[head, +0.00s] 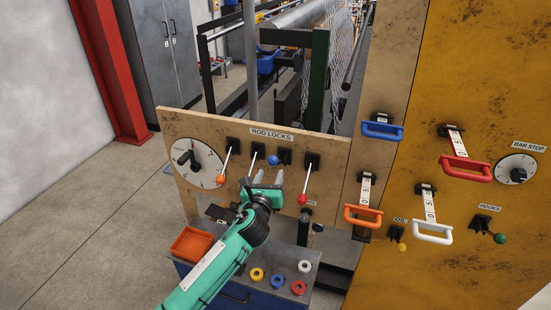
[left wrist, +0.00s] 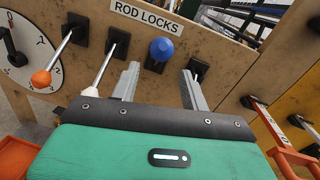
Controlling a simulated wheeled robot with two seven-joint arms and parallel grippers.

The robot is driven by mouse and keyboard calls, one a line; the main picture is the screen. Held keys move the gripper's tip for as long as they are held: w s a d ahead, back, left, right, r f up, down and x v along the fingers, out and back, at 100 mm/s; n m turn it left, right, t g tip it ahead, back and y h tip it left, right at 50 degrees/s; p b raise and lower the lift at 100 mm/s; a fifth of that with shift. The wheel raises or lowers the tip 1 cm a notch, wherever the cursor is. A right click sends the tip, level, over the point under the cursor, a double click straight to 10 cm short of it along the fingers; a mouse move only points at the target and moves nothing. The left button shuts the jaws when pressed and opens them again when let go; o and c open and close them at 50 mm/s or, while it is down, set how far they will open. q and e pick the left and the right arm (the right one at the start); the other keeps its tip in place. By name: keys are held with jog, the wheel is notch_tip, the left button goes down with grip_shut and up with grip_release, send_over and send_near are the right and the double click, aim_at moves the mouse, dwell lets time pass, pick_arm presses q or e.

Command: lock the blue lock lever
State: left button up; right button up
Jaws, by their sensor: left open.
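The blue lock lever shows as a blue ball knob (head: 273,160) in front of a dark mount on the ROD LOCKS panel. In the left wrist view the blue knob (left wrist: 161,49) is nearly end-on against its mount; its rod is hidden. The knob appears between the upper ends of the fingers. My left gripper (head: 268,176) is open and empty, below the knob in the head view; its two grey fingers also frame the gap in the left wrist view (left wrist: 161,74). I cannot tell how far the knob is beyond the tips. My right gripper is not in view.
Neighbouring levers have an orange knob (head: 220,179), a white knob (left wrist: 90,93) and a red knob (head: 303,200), all hanging lower. A dial (head: 205,170) is at the panel's left. An orange tray (head: 191,244) and several coloured rings stand below. Handles line the right panels.

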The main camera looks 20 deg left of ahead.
aim_at(275, 161)
pick_arm(q)
jog(key=w, duration=0.2)
jog(key=w+p, duration=0.1)
jog(key=w, duration=0.5)
jog(key=shift+a+p, duration=0.3)
jog(key=shift+a, duration=0.05)
grip_shut()
jog(key=shift+f, duration=0.1)
